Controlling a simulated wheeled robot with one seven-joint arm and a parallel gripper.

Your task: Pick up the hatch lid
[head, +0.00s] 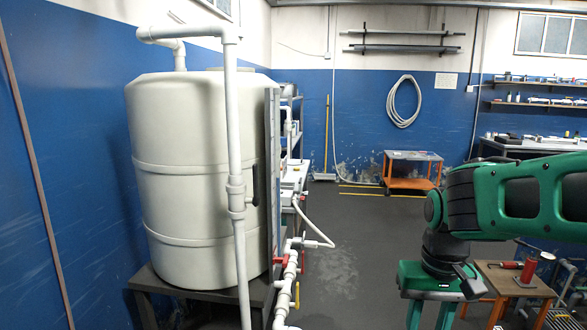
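No hatch lid can be made out with certainty in the head view. A large cream tank (185,190) stands on the left, and its top is seen nearly edge-on, so anything lying there is mostly hidden. My gripper (432,322) points down at the lower right, well to the right of the tank and apart from it. Its two green fingers stand apart with a gap between them and nothing visible in the gap. The fingertips run off the bottom edge of the picture.
The tank sits on a dark stand (165,292). A white pipe (236,150) rises in front of it. White pipework with a red valve handle (281,261) runs beside it. A wooden table (500,278) stands behind my gripper. An orange cart (410,184) is farther back. The middle floor is clear.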

